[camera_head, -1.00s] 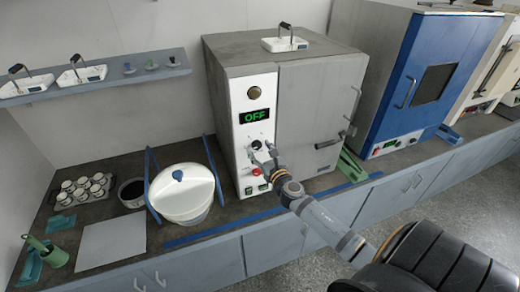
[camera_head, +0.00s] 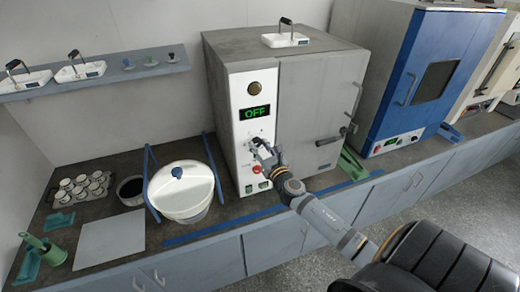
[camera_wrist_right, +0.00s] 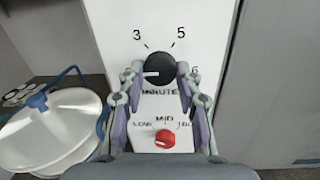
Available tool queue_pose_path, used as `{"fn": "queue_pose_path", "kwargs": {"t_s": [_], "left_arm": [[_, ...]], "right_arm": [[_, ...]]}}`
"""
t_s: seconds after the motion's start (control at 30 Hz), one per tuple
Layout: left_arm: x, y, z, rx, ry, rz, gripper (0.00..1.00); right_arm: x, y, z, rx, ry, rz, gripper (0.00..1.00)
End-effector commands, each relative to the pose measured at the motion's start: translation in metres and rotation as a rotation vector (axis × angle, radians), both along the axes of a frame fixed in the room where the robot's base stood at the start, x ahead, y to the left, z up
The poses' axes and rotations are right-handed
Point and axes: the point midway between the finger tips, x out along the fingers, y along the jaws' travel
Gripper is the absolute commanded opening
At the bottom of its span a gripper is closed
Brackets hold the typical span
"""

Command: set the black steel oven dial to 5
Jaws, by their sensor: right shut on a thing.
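The grey steel oven (camera_head: 322,100) stands on the counter, its white control panel (camera_head: 246,92) facing me. Its green display (camera_head: 254,113) reads OFF. In the right wrist view the black dial (camera_wrist_right: 160,67) sits below the printed 3 and 5, with a 6 at its right and MINUTE under it. A white mark on the dial points left. My right gripper (camera_wrist_right: 160,76) is shut on the dial, one finger on each side. In the head view, the right gripper (camera_head: 255,146) largely covers the dial. My left gripper is not in view.
A red knob (camera_wrist_right: 165,139) sits below the dial. A white lidded pot (camera_head: 181,192) stands left of the oven. A blue oven (camera_head: 402,85) stands to the right. Blue strips and green pieces lie by the counter edge.

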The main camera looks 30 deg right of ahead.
Motion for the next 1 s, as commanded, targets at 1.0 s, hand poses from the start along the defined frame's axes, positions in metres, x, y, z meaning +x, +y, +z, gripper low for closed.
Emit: {"fn": "queue_pose_path", "kwargs": {"t_s": [1.0], "left_arm": [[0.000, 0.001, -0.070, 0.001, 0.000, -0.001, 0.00]], "right_arm": [[0.001, 0.003, -0.004, 0.936, -0.225, 0.000, 0.03]]}}
